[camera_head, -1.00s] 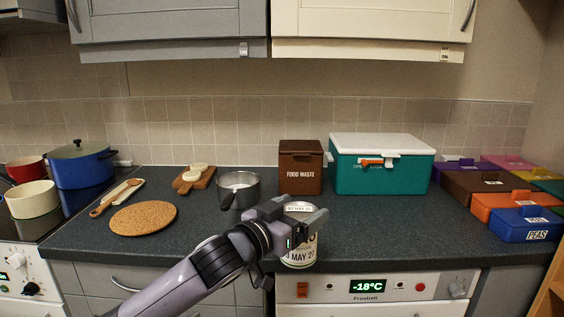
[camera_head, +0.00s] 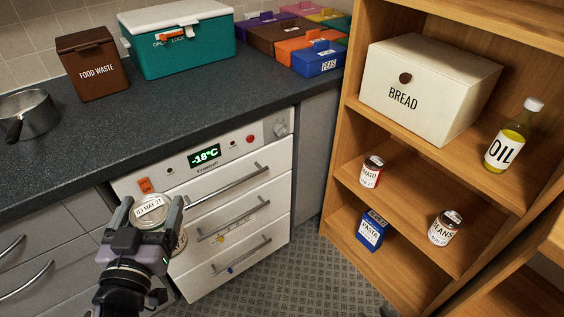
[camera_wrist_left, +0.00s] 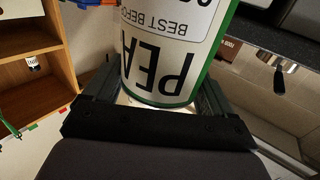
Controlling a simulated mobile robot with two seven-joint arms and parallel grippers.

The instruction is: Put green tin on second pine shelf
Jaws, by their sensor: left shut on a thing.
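The green tin has a pale label and green rims. In the head view its lid (camera_head: 150,208) faces up, with a date label on it. The left wrist view shows its side (camera_wrist_left: 165,60) close up, with "PEA" lettering upside down and part of the word cut off. My left gripper (camera_head: 155,214) is shut on the tin, one finger on each side, in front of the freezer drawers. The pine shelf unit stands at the right, apart from the tin. Its middle board (camera_head: 405,215) carries a red-labelled tin (camera_head: 371,172) and a beans tin (camera_head: 443,228). My right gripper is out of view.
A bread box (camera_head: 425,88) and an oil bottle (camera_head: 507,140) stand on the board above. A blue pasta box (camera_head: 371,231) stands below. Bare middle-board space lies between the two tins. The counter edge and freezer drawers (camera_head: 235,215) are close to my gripper.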

